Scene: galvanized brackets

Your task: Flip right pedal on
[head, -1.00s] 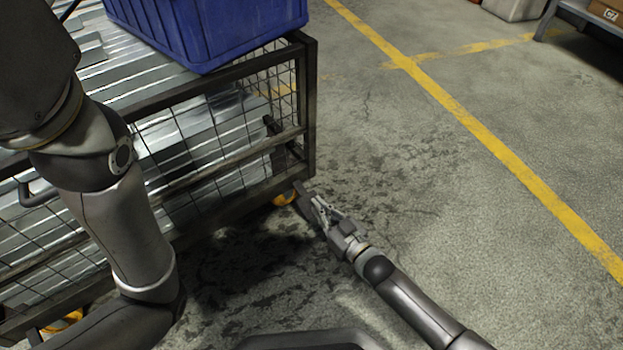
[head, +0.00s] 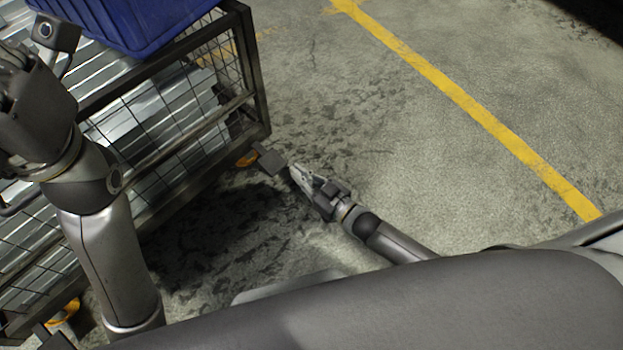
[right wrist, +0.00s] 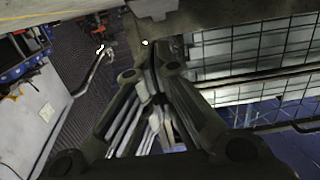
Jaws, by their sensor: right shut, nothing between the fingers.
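The right pedal (head: 270,158) is a small dark flat plate at the cart's lower right corner, beside an orange caster (head: 246,158). My right gripper (head: 294,172) is shut and empty, its fingertips just right of and slightly below the pedal in the head view. I cannot tell whether they touch it. In the right wrist view the shut fingers (right wrist: 150,75) point up the picture toward a grey plate-like part (right wrist: 155,8) at the top edge, perhaps the pedal. My left arm's hand end is at the upper left of the head view; its fingers cannot be made out.
The wire-mesh cart (head: 190,130) carries metal pieces and a blue crate (head: 150,25). Another orange caster (head: 62,312) shows at lower left. The concrete floor right of the cart is clear, crossed by a yellow line (head: 470,105).

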